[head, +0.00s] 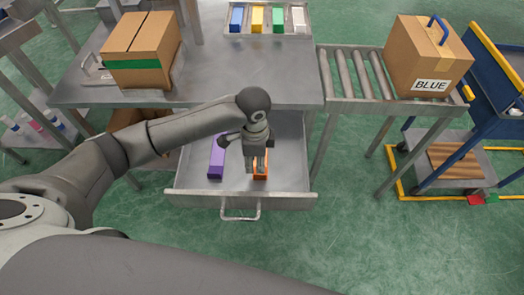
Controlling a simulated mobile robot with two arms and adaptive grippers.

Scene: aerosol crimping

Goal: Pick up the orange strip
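The orange strip (261,177) lies in the open metal drawer, near its front, partly hidden by my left gripper. My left gripper (257,168) points down into the drawer, with its fingertips at the orange strip. The fingers are too small and too close to the strip to tell whether they are open, shut or touching it. A purple strip (216,160) lies to the left in the same drawer. My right gripper is not in view.
The drawer (190,190) has raised walls and a front handle (240,215). Above it is a metal table (215,80) with a green-banded box (140,50) and a tray of coloured strips (268,33). Right stands a roller conveyor (360,75) with a box marked BLUE (425,60).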

